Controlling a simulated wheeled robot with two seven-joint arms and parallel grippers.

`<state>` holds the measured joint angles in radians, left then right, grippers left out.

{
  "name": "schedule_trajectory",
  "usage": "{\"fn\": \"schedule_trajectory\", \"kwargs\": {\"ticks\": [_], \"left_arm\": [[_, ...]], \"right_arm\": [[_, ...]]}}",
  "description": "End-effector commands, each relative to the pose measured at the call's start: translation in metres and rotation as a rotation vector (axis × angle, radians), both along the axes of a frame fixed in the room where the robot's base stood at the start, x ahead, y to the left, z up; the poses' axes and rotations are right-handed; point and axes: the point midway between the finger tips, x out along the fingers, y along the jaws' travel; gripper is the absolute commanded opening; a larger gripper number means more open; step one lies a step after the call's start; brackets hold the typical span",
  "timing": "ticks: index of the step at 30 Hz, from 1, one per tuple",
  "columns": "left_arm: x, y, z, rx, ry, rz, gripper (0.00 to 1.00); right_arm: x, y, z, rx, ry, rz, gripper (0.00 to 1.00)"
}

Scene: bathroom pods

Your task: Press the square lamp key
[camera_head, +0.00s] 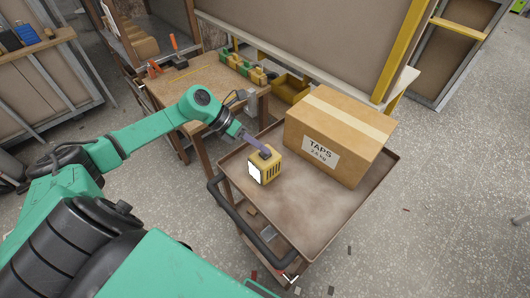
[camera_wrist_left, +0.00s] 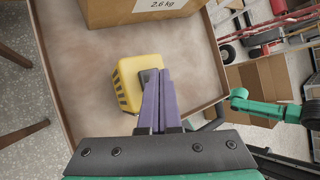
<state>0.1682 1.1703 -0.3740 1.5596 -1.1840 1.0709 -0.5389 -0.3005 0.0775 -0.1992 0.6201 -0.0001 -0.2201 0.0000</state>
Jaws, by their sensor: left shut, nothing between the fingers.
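A small yellow lamp (camera_head: 271,172) with a bright white front panel and dark slots on its side stands on the brown cart top. A dark square key (camera_head: 266,154) is on its top. The lamp also shows in the left wrist view (camera_wrist_left: 127,82), with the key (camera_wrist_left: 145,76) partly hidden behind the fingers. My left gripper (camera_head: 263,149) is shut and empty. Its purple fingertips (camera_wrist_left: 158,72) are at the key, pointing down at a slant; I cannot tell whether they touch it or whether it is pressed in. My right gripper is not in view.
A cardboard box (camera_head: 340,133) labelled TAPS stands on the cart (camera_head: 310,222) just behind and right of the lamp. The cart has a raised rim and a dark handle (camera_head: 246,222). A wooden workbench (camera_head: 205,79) with tools stands behind. The cart's front right is clear.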

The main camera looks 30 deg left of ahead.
Motion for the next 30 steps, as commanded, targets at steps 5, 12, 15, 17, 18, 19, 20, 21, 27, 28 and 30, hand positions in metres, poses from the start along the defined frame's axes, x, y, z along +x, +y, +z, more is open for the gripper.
{"fn": "schedule_trajectory", "kwargs": {"ticks": [5,12,15,17,18,19,20,21,27,28,30], "left_arm": [[0.000,0.000,-0.001,0.001,0.000,0.001,0.00],[0.000,0.000,-0.004,0.000,0.000,0.000,0.00],[0.000,0.000,-0.005,0.000,0.000,0.000,0.00],[0.000,0.000,-0.004,0.000,0.000,0.000,0.00],[0.000,0.000,-0.004,0.000,0.000,0.000,0.00],[0.000,0.000,-0.004,0.000,0.001,-0.001,0.00],[0.000,0.000,-0.003,0.001,0.001,0.000,0.00],[0.000,0.000,-0.002,0.001,0.001,0.000,0.00],[0.000,0.000,0.010,0.000,0.001,0.000,0.00],[0.000,0.000,0.010,0.000,0.001,0.000,0.00],[0.000,0.000,0.009,0.000,0.001,0.000,0.00]], "right_arm": [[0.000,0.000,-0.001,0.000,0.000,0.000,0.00],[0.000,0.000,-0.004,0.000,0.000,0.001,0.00],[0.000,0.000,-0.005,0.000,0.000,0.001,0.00],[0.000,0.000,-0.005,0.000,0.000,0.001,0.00],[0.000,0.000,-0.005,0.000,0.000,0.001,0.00],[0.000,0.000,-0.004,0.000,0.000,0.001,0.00],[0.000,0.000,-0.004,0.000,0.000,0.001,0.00],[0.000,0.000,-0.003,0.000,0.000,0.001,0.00],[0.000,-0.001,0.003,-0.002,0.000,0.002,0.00],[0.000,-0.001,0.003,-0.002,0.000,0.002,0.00],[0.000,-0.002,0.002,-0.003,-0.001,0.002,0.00]]}}
